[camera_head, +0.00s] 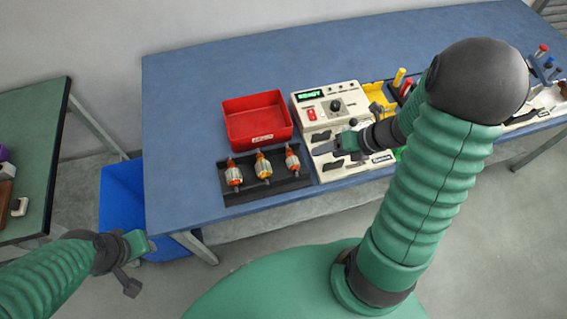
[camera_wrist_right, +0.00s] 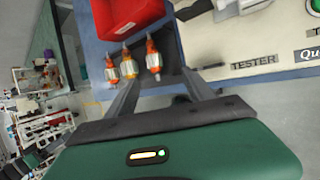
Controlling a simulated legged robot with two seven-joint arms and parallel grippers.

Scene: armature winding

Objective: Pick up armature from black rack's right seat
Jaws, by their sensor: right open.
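The black rack (camera_head: 240,196) lies on the blue table and holds three armatures in a row. The armature in the right seat (camera_head: 292,161) stands next to the tester; it also shows in the right wrist view (camera_wrist_right: 153,58). The middle armature (camera_head: 262,166) and the left armature (camera_head: 233,176) are also seated. My right gripper (camera_head: 326,153) is open and empty, to the right of the rack over the tester's front. In the wrist view its fingers (camera_wrist_right: 163,80) point toward the right-seat armature, with no contact visible. My left gripper (camera_head: 146,247) hangs off the table's left front; its jaw gap is unclear.
A red bin (camera_head: 257,119) stands just behind the rack. The white tester (camera_head: 330,107) stands right of it, with a yellow bin (camera_head: 379,95) beyond. The table's left part (camera_head: 180,130) is clear. A blue bin (camera_head: 123,200) stands below the table's left edge.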

